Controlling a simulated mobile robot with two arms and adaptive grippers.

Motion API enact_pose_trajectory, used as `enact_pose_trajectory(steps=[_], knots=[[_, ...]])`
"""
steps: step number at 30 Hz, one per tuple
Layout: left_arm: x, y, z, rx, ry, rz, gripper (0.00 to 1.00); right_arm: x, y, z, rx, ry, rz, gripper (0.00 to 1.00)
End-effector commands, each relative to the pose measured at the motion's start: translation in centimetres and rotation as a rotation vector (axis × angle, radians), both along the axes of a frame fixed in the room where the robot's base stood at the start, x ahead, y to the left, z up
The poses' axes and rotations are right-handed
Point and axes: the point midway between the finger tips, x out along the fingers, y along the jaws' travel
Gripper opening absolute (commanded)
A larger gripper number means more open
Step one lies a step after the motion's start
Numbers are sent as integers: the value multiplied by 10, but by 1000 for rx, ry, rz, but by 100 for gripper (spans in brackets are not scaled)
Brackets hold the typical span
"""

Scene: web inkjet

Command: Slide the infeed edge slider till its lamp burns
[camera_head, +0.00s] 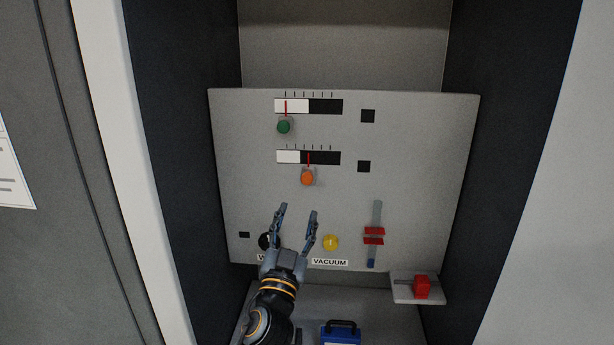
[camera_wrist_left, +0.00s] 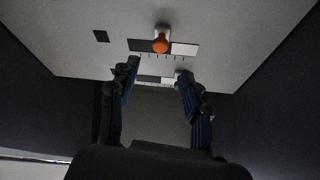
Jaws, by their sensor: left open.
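Two horizontal sliders sit on the grey panel (camera_head: 235,180). The upper has a green knob (camera_head: 284,127) under a white and black scale (camera_head: 326,106) with a red pointer left of its middle. The lower has an orange knob (camera_head: 307,178) under a similar scale (camera_head: 289,157); the knob also shows in the left wrist view (camera_wrist_left: 160,45). No label shows which is the infeed edge slider. The dark squares to their right, upper (camera_head: 368,116) and lower (camera_head: 364,166), look unlit. My left gripper (camera_head: 299,208) is open and empty, below the orange knob in the head view. My right gripper is not in view.
A yellow knob (camera_head: 331,242) sits above a VACUUM label, beside a black knob (camera_head: 265,241) partly hidden by my left gripper. A vertical slot with red pieces (camera_head: 374,236) is at right. A red block (camera_head: 421,287) sits on a ledge. Dark side walls flank the panel.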

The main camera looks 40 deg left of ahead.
Motion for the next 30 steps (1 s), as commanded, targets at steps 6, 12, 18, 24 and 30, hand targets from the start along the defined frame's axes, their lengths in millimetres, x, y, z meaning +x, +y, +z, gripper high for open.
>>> enact_pose_trajectory(steps=[6, 12, 18, 24, 30], knots=[[40, 19, 24, 3, 0, 2, 48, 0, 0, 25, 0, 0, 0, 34], [73, 35, 37, 1, 1, 3, 48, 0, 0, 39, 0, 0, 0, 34], [93, 44, 43, 0, 1, 1, 48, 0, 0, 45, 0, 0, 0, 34], [99, 47, 44, -2, 1, 0, 48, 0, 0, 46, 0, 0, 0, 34], [99, 47, 44, -2, 2, 1, 48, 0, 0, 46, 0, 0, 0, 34]])
